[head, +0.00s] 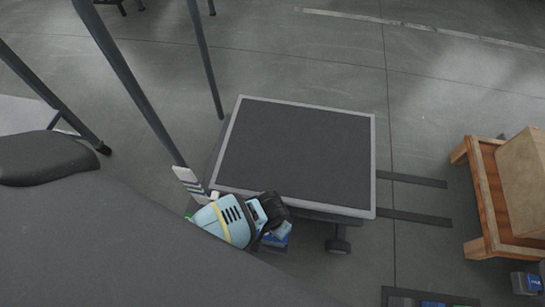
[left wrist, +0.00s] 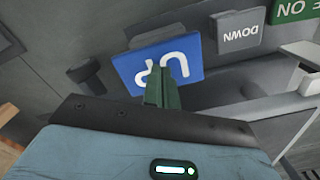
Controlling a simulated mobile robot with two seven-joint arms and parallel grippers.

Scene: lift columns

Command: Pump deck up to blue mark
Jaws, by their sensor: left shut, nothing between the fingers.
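The lift's deck (head: 296,155) is a dark, flat platform with a grey rim. A pale plate with coloured stripes (head: 187,180) is by its left side; I cannot tell which stripe the deck is level with. The blue UP pedal (left wrist: 195,57) fills the upper middle of the left wrist view, and part of it shows in the head view (head: 278,240). The grey DOWN pedal (left wrist: 238,32) is beside it. My left gripper (left wrist: 163,75) is shut and empty, its fingertips in front of the UP pedal; contact cannot be told. My right gripper is out of view.
A green pedal (left wrist: 293,10) sits past DOWN, at the corner. In the head view a wooden stand with a box (head: 525,180) is at the right. Dark panels with blue parts (head: 430,300) lie at the bottom right. Grey floor is open behind the deck.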

